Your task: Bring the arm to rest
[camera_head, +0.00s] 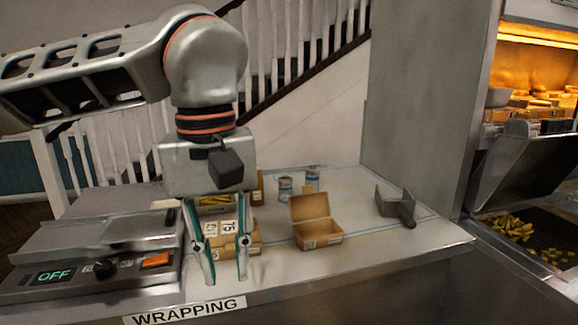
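My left arm comes in from the left across the top of the view and bends down. Its gripper (228,280) points down over the front of the wrapping counter (340,258). The two fingers are spread apart, with nothing seen held between them. Behind the fingers is a closed tan box (252,243) with white labels reading numbers, partly hidden by the gripper. My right gripper is not in view.
An open tan box (316,230), two small cans (285,188) and a grey scoop (397,206) stand on the counter. A wrapping machine (95,255) reading OFF is at left. At right is a fry station (530,240).

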